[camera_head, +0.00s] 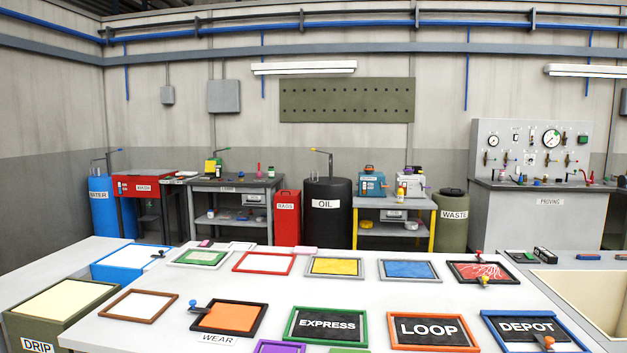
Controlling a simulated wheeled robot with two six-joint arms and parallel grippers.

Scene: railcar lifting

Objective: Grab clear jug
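I cannot make out a clear jug in the head view. Small items stand on the far grey workbench (236,184) at the back left, among them a yellow-and-black one (213,168) and a small bottle with a pink lower part (258,171). They are too small to identify surely. Neither of my grippers is in view.
A wide white table (360,293) fills the foreground, holding coloured frames such as the LOOP board (433,330). Beyond it stand a black OIL drum (327,225), a red RAGS bin (287,220), a green WASTE bin (452,222) and the PROVING bench (545,218).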

